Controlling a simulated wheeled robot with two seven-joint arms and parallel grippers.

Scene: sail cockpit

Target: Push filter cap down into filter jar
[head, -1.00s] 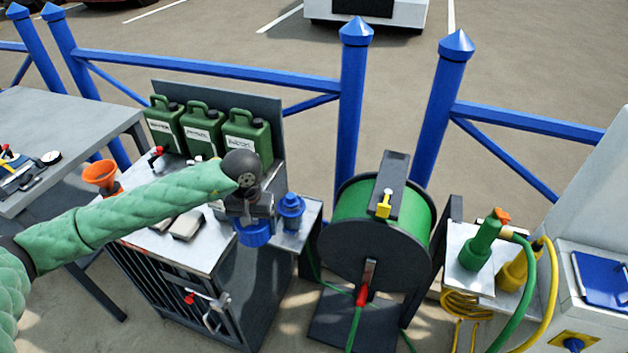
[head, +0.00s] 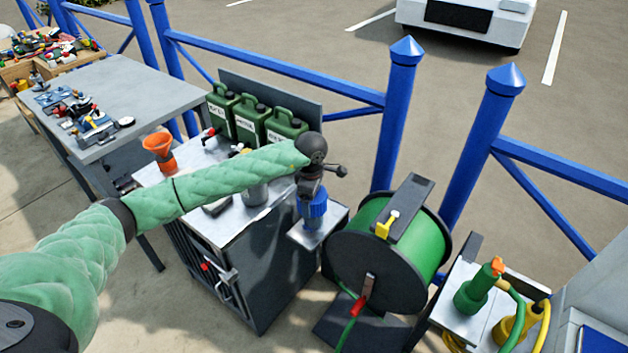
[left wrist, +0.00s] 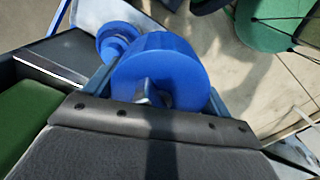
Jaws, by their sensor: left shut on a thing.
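My left gripper (head: 312,190) is shut on the blue filter cap (head: 313,204), which hangs below it over the small metal side shelf (head: 320,240). In the left wrist view the cap (left wrist: 160,72) is a wide blue disc between the fingers. A smaller blue round part, apparently the filter jar (left wrist: 116,40), shows beyond the cap at the upper left. In the head view cap and jar overlap, so the jar is mostly hidden. I cannot tell whether they touch. My right gripper is out of view.
A metal-topped cabinet (head: 245,222) stands left of the shelf, with green canisters (head: 250,118) and an orange funnel (head: 158,145). A green hose reel (head: 375,240) stands close on the right. A grey table (head: 125,90) is at the far left.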

